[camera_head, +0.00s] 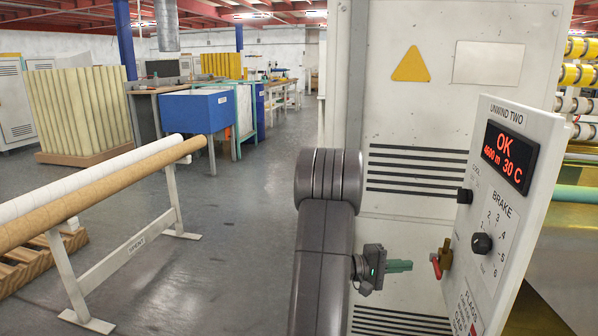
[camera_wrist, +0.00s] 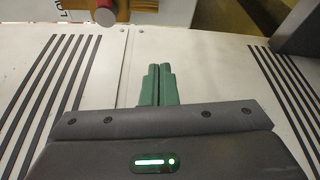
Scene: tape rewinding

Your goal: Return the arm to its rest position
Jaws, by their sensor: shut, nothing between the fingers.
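My gripper (camera_head: 399,266) is in the head view, right of my dark grey arm, with its green fingers pointing right. It is in front of the white machine cabinet (camera_head: 395,130) and left of the red-handled valve (camera_head: 437,266), apart from it. In the wrist view my gripper's green fingers (camera_wrist: 158,72) lie side by side, shut and empty. The vented cabinet panel (camera_wrist: 215,65) is behind them.
The control panel (camera_head: 503,190) marked UNWIND TWO stands at the right, its display reading OK. A rack (camera_head: 128,247) with long rolls stands at the left. A blue box (camera_head: 197,110) is farther back. The grey floor (camera_head: 235,215) between is clear.

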